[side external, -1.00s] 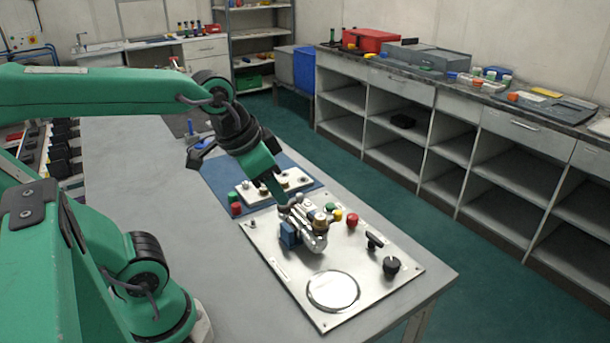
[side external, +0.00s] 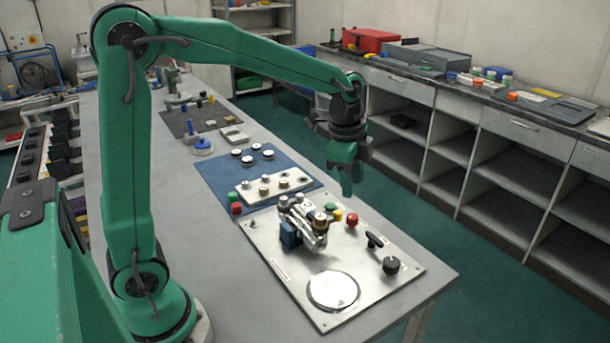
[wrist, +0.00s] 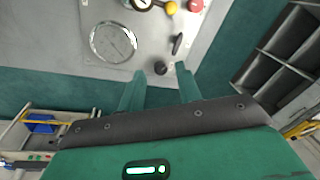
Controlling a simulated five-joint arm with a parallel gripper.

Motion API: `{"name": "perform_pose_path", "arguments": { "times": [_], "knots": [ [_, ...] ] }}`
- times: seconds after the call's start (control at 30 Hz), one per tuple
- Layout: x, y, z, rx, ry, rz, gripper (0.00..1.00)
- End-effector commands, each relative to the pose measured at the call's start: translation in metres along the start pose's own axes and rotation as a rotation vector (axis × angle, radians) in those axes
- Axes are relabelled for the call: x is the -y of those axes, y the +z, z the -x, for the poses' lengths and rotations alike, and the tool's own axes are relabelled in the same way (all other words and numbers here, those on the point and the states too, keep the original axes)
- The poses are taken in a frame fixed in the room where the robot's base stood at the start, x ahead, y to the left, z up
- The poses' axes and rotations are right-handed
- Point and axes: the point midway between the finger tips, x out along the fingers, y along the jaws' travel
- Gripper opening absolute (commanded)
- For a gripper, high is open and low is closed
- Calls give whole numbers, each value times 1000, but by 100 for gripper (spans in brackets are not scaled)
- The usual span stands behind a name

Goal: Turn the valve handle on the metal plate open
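The metal plate (side external: 290,270) lies on the near part of the bench. A silver valve body (side external: 312,236) with a blue part (side external: 289,235) on its left sits on it. A black lever (side external: 375,241) and a round black knob (side external: 391,265) stand at the plate's right; the lever (wrist: 177,43) and knob (wrist: 160,68) also show in the wrist view. I cannot tell for sure which part is the valve handle. My gripper (side external: 346,192) is raised above the plate's far right side, apart from everything. In the wrist view my gripper (wrist: 158,76) is open and empty.
Red (side external: 352,219), yellow (side external: 337,215) and green (side external: 302,208) knobs stand near the valve. A round dial (side external: 333,290) lies at the plate's front. Behind is a blue mat (side external: 215,172) with a white block (side external: 265,188). The bench's left side is clear.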

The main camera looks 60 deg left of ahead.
Motion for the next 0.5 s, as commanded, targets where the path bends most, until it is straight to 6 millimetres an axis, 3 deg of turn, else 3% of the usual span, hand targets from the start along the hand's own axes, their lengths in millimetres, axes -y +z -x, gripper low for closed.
{"name": "perform_pose_path", "arguments": {
  "times": [0.5],
  "knots": [
    [49,-35,-92,44,134,-440,34]
  ]
}}
